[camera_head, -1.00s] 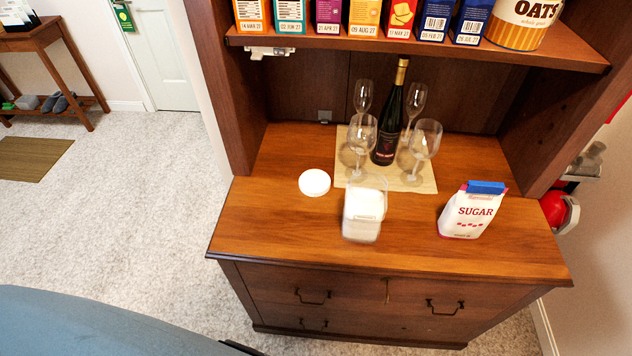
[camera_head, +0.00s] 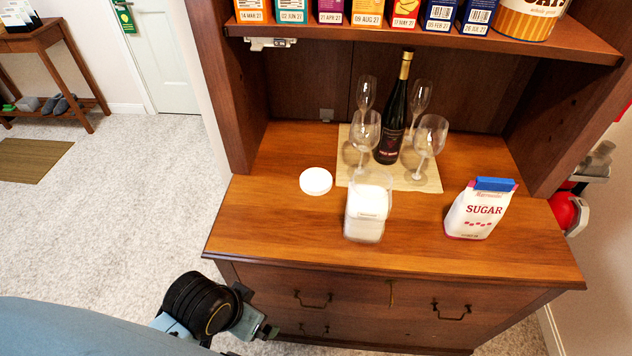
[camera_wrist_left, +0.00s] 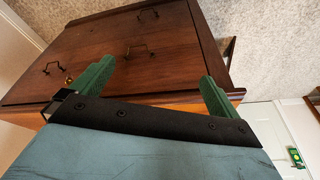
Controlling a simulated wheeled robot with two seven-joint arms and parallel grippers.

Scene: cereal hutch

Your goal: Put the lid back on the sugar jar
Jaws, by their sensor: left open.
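The sugar jar (camera_head: 367,212) is a clear squarish jar with white contents, standing upright and uncovered on the hutch counter in the head view. The round white lid (camera_head: 316,181) lies flat on the counter, to the left of the jar and apart from it. My left gripper (camera_wrist_left: 158,70) shows two green fingers spread apart with nothing between them in the left wrist view, in front of the drawer fronts. In the head view my left arm (camera_head: 205,305) is low, in front of the hutch, below the counter's front edge. My right gripper is in neither view.
A sugar bag (camera_head: 480,209) stands right of the jar. Behind the jar, a dark wine bottle (camera_head: 391,125) and several stemmed glasses stand on a mat (camera_head: 427,184). A shelf (camera_head: 430,42) with boxes overhangs the back. The counter's left front is clear.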

